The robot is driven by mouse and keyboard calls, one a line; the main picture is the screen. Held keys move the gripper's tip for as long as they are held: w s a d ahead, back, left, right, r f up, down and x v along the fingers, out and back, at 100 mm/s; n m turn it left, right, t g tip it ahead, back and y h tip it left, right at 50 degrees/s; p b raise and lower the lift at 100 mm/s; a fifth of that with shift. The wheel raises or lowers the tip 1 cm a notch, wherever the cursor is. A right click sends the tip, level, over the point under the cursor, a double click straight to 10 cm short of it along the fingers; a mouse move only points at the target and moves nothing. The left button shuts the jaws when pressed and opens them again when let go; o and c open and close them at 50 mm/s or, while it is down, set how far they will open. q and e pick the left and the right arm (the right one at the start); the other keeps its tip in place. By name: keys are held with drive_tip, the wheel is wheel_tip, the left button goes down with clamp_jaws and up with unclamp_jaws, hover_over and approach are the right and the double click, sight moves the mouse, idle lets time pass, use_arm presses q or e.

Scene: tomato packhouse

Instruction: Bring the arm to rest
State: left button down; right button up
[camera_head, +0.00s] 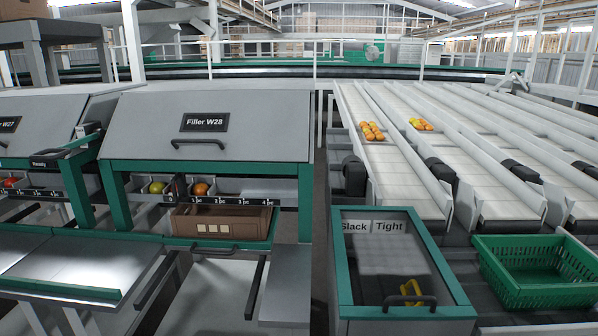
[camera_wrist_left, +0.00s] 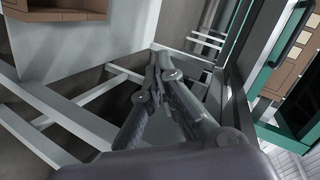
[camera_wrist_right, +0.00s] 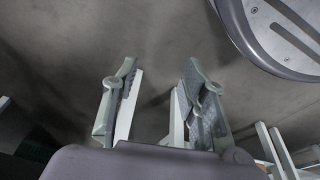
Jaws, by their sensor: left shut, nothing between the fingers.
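My left gripper (camera_wrist_left: 156,72) shows in the left wrist view. Its two grey fingers meet at the tips with nothing between them. It points down among pale frame bars, with dark floor beyond. My right gripper (camera_wrist_right: 159,72) shows in the right wrist view. Its fingers stand apart and empty above bare grey floor. Neither gripper shows in the head view.
The grey Filler W28 machine (camera_head: 209,108) stands left of centre, with a brown carton (camera_head: 222,226) on its ledge. A green-framed Slack/Tight bin (camera_head: 341,262) and a green crate (camera_head: 508,291) stand at right. Pale frame bars (camera_wrist_left: 72,117) lie close to the left gripper.

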use_arm(q)
drive_tip(key=s+a+f+n+g, duration=0.2)
drive_tip(key=s+f+n+g, duration=0.35)
drive_tip(key=s+f, duration=0.9)
drive_tip(key=s+a+f+n+g+p, duration=0.1)
drive_tip(key=s+p, duration=0.4)
drive_tip(key=s, duration=0.6)
drive_tip(key=s+a+f+n+g+p, duration=0.1)
drive_tip(key=s+f+p, duration=0.5)
drive_tip(key=s, duration=0.6)
drive_tip(key=s+a+f+n+g+p, duration=0.1)
drive_tip(key=s+f+g+p, duration=0.3)
drive_tip(key=s, duration=0.8)
drive_tip(key=shift+s+a+n+g+h+p, duration=0.2)
drive_tip(key=shift+n+g+h+p, duration=0.15)
drive_tip(key=shift+n+p, duration=0.6)
use_arm(e)
drive_tip(key=s+d+f, duration=0.1)
drive_tip(key=s, duration=0.8)
drive_tip(key=s+d+f+g, duration=0.1)
drive_tip(key=s+d+f, duration=0.1)
drive_tip(key=s, duration=0.7)
drive_tip(key=shift+s+g, duration=0.2)
drive_tip(key=shift+g, duration=0.1)
drive_tip(key=shift+d+f, duration=0.1)
